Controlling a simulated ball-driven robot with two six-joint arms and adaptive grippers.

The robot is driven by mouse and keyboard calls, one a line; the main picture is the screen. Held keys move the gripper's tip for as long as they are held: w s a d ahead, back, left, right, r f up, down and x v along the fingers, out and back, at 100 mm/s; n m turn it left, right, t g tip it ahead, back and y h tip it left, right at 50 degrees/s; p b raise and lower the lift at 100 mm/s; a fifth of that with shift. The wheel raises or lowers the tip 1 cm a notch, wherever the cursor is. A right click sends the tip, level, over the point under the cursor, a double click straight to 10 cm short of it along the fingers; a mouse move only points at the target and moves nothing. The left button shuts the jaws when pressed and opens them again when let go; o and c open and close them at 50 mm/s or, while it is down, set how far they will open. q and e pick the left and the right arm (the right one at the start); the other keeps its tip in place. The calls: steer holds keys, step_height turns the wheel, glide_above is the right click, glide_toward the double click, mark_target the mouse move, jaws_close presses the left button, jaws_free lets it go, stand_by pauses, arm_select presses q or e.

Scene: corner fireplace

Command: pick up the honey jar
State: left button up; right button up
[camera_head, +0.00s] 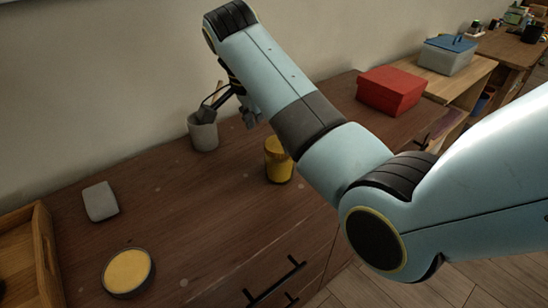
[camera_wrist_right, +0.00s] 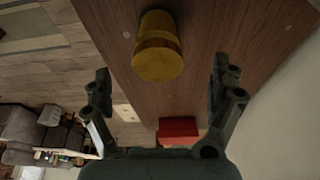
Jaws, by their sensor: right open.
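The honey jar (camera_head: 279,160) is a yellow-amber cylinder with a lid, standing upright on the brown wooden cabinet top near its front edge. In the head view my right arm passes just beside it and partly covers its right side. In the right wrist view the jar (camera_wrist_right: 158,46) lies ahead of the fingers, between their lines but beyond the tips. My right gripper (camera_wrist_right: 162,84) is open and empty. In the head view the right gripper (camera_head: 246,108) is partly hidden behind my arm, near the grey cup. My left gripper is not in view.
A grey cup (camera_head: 203,132) with utensils stands by the wall. A red box (camera_head: 391,91) is at the right, with a blue-lidded bin (camera_head: 447,55) beyond. A grey block (camera_head: 100,202), a round yellow-topped dish (camera_head: 128,272) and a wooden tray (camera_head: 45,255) are at the left.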

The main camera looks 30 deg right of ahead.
mark_target(276, 145)
steer(key=x, duration=0.2)
steer(key=shift+s+d+f, duration=0.15)
steer(key=shift+s+f, duration=0.05)
steer(key=shift+f, duration=0.1)
steer(key=shift+d+f, duration=0.1)
steer(key=shift+f, duration=0.2)
steer(key=x, duration=0.5)
steer(key=shift+f, duration=0.1)
steer(key=shift+c, duration=0.4)
steer(key=c, duration=0.5)
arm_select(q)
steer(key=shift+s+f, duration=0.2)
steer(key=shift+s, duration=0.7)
arm_select(e)
steer(key=c, duration=1)
